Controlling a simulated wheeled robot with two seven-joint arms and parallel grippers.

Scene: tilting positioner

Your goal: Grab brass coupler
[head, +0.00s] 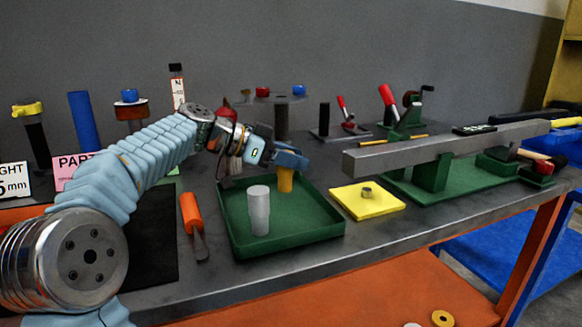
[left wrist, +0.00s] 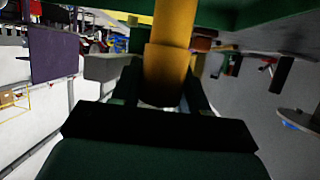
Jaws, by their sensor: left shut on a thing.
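The brass coupler (head: 286,179) is a yellow stepped cylinder over the back part of the green tray (head: 290,246) in the head view. My left gripper (head: 287,163) is shut around its upper part. In the left wrist view the coupler (left wrist: 168,68) stands between the two fingers (left wrist: 163,92). Whether its lower end touches the tray floor I cannot tell. A grey-white stepped cylinder (head: 259,210) stands upright in the front left of the same tray, apart from the gripper. My right gripper does not show.
An orange-handled tool (head: 192,218) lies left of the tray. A yellow plate (head: 367,200) with a small metal piece lies to its right. A long grey bar (head: 440,146) on a green fixture stands further right. Red-handled clamps (head: 388,98) stand behind.

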